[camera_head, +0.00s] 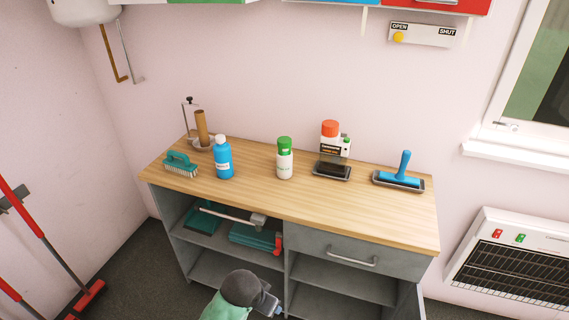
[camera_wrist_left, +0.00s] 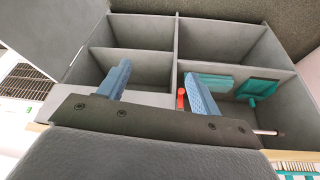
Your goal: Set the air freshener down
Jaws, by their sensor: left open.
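A white bottle with a green cap (camera_head: 284,158) stands upright on the wooden worktop (camera_head: 255,201) near its middle. It may be the air freshener, but its label is too small to read. My left gripper (camera_head: 269,303) is low in front of the grey cabinet, well below the worktop and apart from the bottle. The left wrist view shows its two blue fingers (camera_wrist_left: 157,74) spread apart with nothing between them, facing the cabinet compartments (camera_wrist_left: 140,68). My right gripper is not in view.
On the worktop stand a scrubbing brush (camera_head: 181,165), a blue bottle (camera_head: 223,160), an orange-capped bottle (camera_head: 330,140) and a blue-handled tool (camera_head: 402,172). Teal cleaning tools (camera_head: 255,237) lie in the cabinet's upper left compartment. The worktop's front strip is clear. The lower shelves look empty.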

